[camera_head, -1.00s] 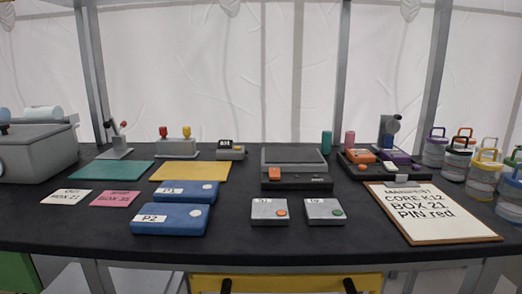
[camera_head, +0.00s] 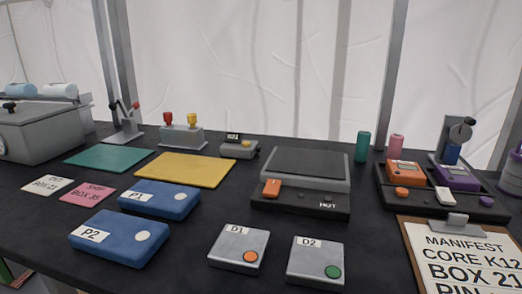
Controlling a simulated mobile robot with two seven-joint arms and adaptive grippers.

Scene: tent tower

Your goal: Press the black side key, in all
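No key that I can surely call the black side key is plain in this view. Two grey boxes, D1 (camera_head: 226,248) with an orange button and D2 (camera_head: 308,263) with a green button, lie at the front. Neither of my grippers is in view.
Blue boxes P1 (camera_head: 152,201) and P2 (camera_head: 110,248), a yellow mat (camera_head: 190,169) and a green mat (camera_head: 109,158) lie left. A black tray (camera_head: 461,211) with coloured devices and a manifest clipboard (camera_head: 420,251) are at right. A large grey machine (camera_head: 40,135) stands far left.

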